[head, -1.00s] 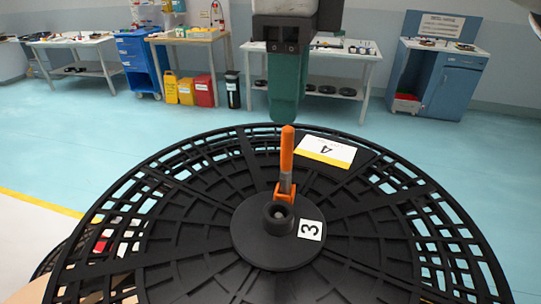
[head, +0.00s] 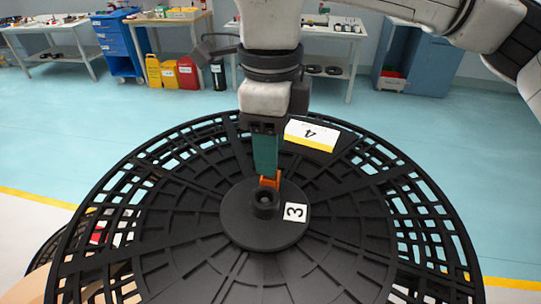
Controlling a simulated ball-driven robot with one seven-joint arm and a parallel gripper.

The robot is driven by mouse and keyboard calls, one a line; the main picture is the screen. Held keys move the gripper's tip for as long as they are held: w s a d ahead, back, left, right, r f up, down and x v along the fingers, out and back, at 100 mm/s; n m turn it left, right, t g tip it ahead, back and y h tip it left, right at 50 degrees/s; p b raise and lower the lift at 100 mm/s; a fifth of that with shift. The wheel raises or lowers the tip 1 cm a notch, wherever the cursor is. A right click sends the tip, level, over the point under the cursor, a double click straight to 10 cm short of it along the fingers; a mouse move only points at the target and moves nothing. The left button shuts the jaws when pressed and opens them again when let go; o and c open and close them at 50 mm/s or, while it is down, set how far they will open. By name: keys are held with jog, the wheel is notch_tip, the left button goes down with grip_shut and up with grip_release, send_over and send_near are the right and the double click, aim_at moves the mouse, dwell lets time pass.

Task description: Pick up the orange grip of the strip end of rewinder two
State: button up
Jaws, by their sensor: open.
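A large black slotted reel (head: 180,225) fills the lower middle of the head view. An orange part (head: 270,181) shows just behind the hub, at the lower end of my gripper. My gripper (head: 266,168), with green fingers, points down over it. The fingers are open, seen in line, and hide the upper orange grip and its grey shaft. Whether they touch it I cannot tell. No mark for rewinder two shows.
Benches, a blue drawer cart (head: 120,46) and yellow and red bins (head: 187,73) stand far back. Blue floor between is clear.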

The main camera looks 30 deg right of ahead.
grip_shut()
dwell(0.3)
jog(key=shift+r, duration=0.2)
